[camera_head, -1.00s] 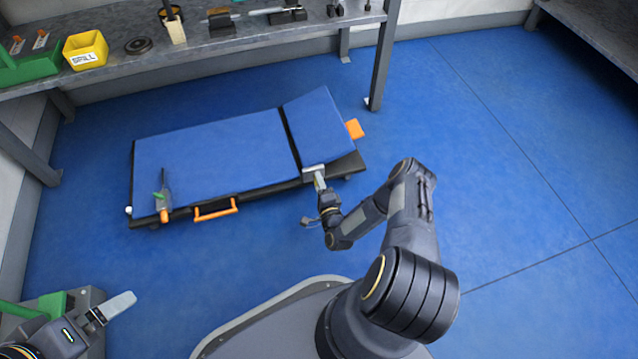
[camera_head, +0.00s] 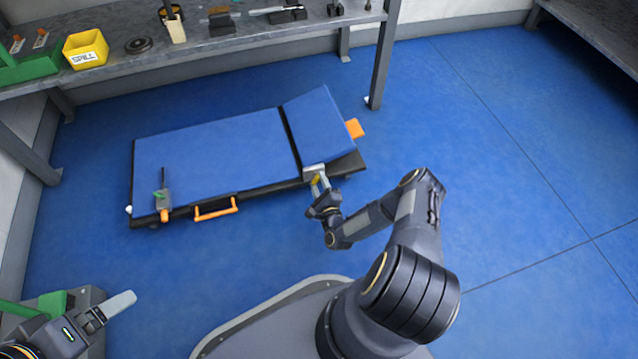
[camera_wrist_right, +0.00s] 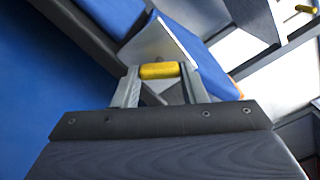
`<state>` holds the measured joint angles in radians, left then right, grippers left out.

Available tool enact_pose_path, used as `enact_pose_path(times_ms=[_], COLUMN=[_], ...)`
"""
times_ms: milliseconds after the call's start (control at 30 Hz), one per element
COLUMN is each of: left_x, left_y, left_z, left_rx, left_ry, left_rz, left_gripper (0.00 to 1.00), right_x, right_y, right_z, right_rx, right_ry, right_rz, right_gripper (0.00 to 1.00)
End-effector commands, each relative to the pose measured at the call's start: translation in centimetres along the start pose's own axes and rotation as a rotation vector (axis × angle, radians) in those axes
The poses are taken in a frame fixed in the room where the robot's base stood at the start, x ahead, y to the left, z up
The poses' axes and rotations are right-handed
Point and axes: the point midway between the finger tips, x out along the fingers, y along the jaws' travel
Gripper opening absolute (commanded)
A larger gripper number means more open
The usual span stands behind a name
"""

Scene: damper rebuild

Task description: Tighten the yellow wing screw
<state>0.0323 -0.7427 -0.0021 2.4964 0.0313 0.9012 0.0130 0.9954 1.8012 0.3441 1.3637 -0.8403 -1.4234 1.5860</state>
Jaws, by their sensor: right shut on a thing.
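The yellow wing screw (camera_wrist_right: 159,70) sits between the fingers of my right gripper (camera_wrist_right: 160,83) in the right wrist view. In the head view a bit of yellow shows at my right gripper (camera_head: 319,182), at the near edge of the blue padded creeper (camera_head: 215,155). This spot is by a pale metal bracket (camera_head: 313,170) below the raised headrest (camera_head: 319,125). My right gripper is shut on the wing screw. The screw's shaft is hidden. My left gripper (camera_head: 119,304) is at the lower left, seen side-on, away from the creeper; its opening cannot be judged.
A small grey tool with an orange end (camera_head: 163,200) lies on the creeper's left end. An orange handle (camera_head: 215,209) is on its near side. Behind, a grey bench (camera_head: 225,43) holds a yellow bin (camera_head: 86,50) and several parts. The blue floor to the right is clear.

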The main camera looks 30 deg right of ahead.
Motion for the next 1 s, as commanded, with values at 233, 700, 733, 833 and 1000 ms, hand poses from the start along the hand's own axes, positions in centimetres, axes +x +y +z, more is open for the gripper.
enact_pose_path(times_ms=[233,700,733,833,1000], left_x=[0.0,0.0,0.0,-0.1,-0.8], left_y=[0.0,0.0,0.0,0.0,0.4], left_z=[0.0,0.0,0.0,0.0,-0.4], left_rx=[0.0,0.0,0.0,0.0,0.0], left_ry=[0.0,0.0,0.0,0.0,0.0], left_rz=[0.0,0.0,0.0,0.0,0.0], left_gripper=[0.95,0.95,0.95,0.95,0.95], right_x=[0.0,0.0,0.0,-0.1,-2.0], right_y=[0.1,0.0,0.0,0.0,-0.1], right_z=[0.0,0.0,0.0,0.0,0.1], right_rx=[0.004,0.003,0.003,0.003,0.004], right_ry=[-0.001,0.0,0.0,0.0,0.003], right_rz=[0.001,0.001,0.001,0.001,0.003], right_gripper=[0.15,0.6,0.6,0.6,0.6])
